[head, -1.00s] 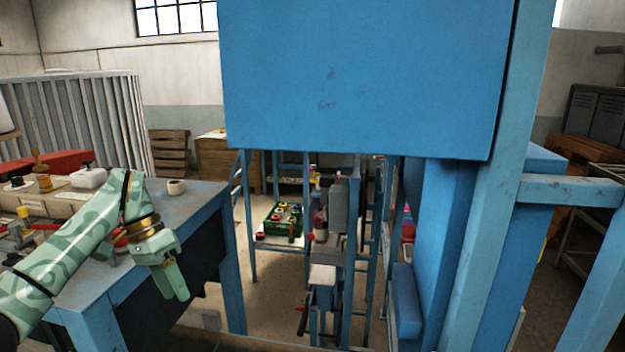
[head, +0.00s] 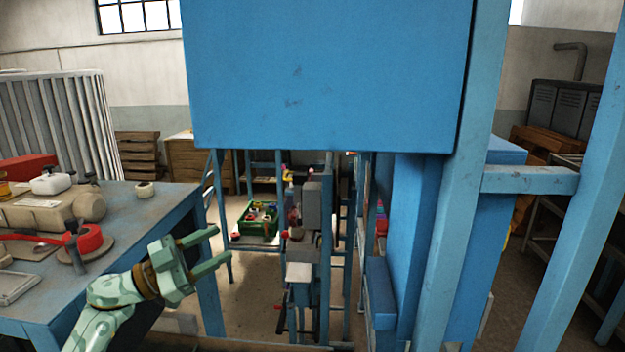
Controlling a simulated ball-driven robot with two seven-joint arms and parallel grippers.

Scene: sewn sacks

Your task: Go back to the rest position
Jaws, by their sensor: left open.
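My left gripper (head: 213,248) is at the lower left of the head view, on the end of my green arm. My right gripper is not in view.
A large blue machine (head: 330,75) with thick posts fills the middle and right. On the bench are a red-handled tool (head: 88,240), a white container (head: 50,183) and a small roll (head: 145,189). A green crate (head: 257,228) of spools stands behind. Bare floor shows between the frames.

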